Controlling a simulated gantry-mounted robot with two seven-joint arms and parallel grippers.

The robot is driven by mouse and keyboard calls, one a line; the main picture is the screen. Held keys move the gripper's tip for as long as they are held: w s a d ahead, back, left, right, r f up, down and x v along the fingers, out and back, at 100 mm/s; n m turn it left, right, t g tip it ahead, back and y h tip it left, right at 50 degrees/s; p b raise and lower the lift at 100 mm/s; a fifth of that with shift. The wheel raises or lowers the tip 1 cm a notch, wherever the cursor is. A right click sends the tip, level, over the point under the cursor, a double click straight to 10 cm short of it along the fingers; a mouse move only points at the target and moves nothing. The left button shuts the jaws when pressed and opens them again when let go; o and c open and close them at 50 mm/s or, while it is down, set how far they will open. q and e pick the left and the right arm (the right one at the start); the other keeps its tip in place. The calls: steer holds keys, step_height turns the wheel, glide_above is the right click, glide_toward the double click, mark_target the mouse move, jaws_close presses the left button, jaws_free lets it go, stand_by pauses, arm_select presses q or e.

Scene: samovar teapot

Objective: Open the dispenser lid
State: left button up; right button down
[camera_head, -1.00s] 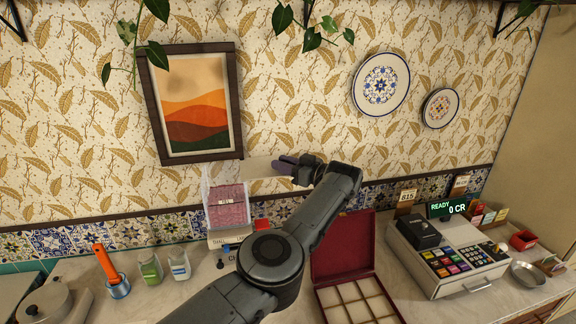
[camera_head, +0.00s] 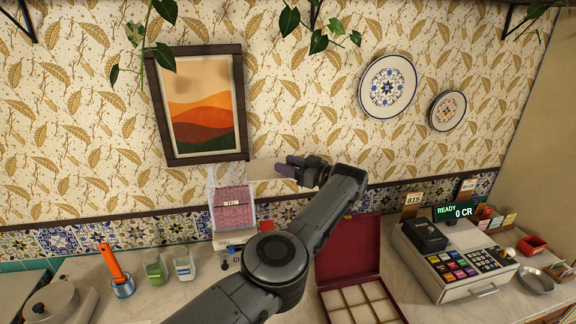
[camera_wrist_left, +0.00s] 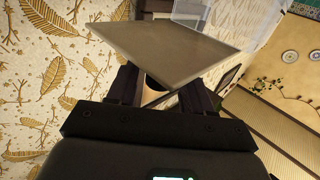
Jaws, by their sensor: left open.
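The dispenser (camera_head: 233,209) is a clear box with pink contents and a small label, standing against the back wall in the head view. Its lid (camera_head: 264,170) is a flat beige panel that reaches out to the right from the box's top. In the left wrist view the lid (camera_wrist_left: 165,50) fills the space in front of the fingers, with part of the clear box (camera_wrist_left: 206,14) beyond it. My left gripper (camera_head: 287,167) is at the lid's right end, its fingers (camera_wrist_left: 160,92) apart on either side below the panel. I cannot tell if they touch it. My right gripper is in neither view.
My left arm hides part of the counter. An open red case (camera_head: 346,254) with compartments stands right of the dispenser, and a cash register (camera_head: 455,260) farther right. Two small bottles (camera_head: 184,265) and an orange-handled tool (camera_head: 110,264) are left. A framed picture (camera_head: 199,103) hangs above.

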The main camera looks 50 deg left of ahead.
arm_select(q)
steer(key=b+v, duration=0.1)
steer(key=v, duration=0.9)
steer(key=shift+d, duration=0.2)
steer(key=shift+w+r, duration=0.1)
